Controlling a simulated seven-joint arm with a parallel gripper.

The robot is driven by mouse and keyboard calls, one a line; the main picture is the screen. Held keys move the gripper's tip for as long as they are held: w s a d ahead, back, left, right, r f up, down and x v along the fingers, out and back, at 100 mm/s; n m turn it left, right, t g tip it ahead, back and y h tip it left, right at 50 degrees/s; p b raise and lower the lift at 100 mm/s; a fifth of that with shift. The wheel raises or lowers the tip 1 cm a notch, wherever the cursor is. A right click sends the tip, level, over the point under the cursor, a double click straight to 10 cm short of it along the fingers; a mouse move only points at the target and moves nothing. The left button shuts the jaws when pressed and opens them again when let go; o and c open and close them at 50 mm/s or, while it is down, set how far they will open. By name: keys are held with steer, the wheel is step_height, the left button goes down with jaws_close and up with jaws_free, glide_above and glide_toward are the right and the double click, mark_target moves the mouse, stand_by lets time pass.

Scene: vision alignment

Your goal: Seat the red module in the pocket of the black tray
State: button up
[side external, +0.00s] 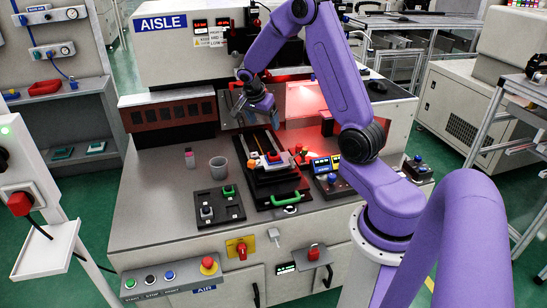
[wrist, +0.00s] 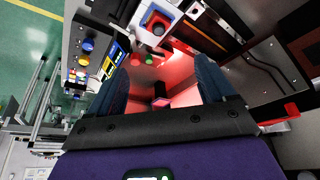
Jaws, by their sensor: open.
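The red module (side external: 274,157) sits on the dark alignment stage in the middle of the bench. The black tray (side external: 217,222) lies flat on the bench, left of and in front of the stage. It holds a green piece and a piece with a bluish top; its other pockets are hard to make out. My gripper (side external: 254,104) is open and empty, above and behind the stage. Its two fingers (wrist: 158,68) stand wide apart.
A grey cup (side external: 218,167) and a small pink-topped bottle (side external: 189,157) stand behind the tray. A green handle (side external: 287,201) is at the stage's front. A red-lit recess (side external: 305,101) is behind.

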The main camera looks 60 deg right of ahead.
mark_target(273, 152)
steer(key=x, duration=1.6)
steer(key=shift+s+a+f, duration=0.1)
steer(key=shift+a+f, duration=0.05)
steer(key=shift+f, duration=0.25)
steer(key=c, duration=1)
steer(key=shift+c, duration=0.2)
